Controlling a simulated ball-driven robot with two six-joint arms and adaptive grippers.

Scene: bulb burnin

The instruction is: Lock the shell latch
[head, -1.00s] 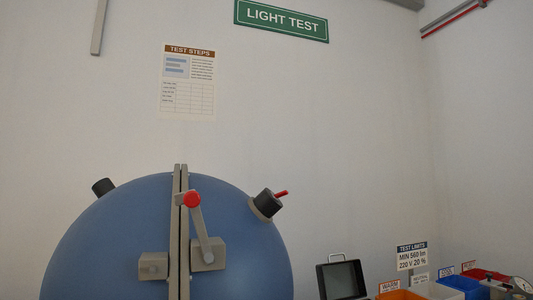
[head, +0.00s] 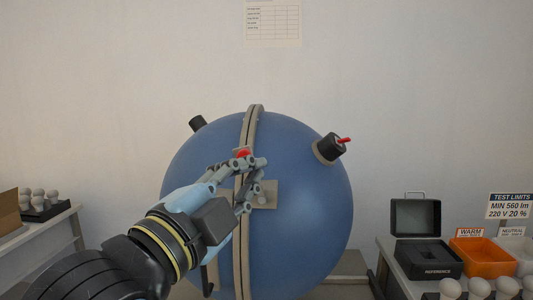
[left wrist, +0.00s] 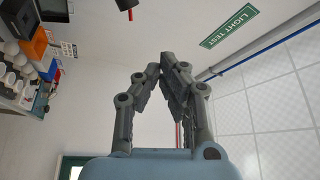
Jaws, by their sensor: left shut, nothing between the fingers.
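The blue spherical shell (head: 310,225) stands in the middle of the head view, with a beige flange seam (head: 253,112) running down its front. The latch's red knob (head: 243,153) shows just above my left gripper's fingers. A beige latch block (head: 270,194) shows to the right of the seam. The lever is mostly hidden behind the fingers. My left gripper (head: 262,174) is shut and empty, in front of the latch and just below the knob. I cannot tell whether it touches. The left wrist view shows its fingertips (left wrist: 168,65) close together. My right gripper is not in view.
A black port with a red handle (head: 328,148) juts from the shell's upper right. At right, a table holds an open reference case (head: 427,260), an orange bin (head: 470,268) and several bulbs (head: 480,288). More bulbs (head: 38,195) stand on a left table.

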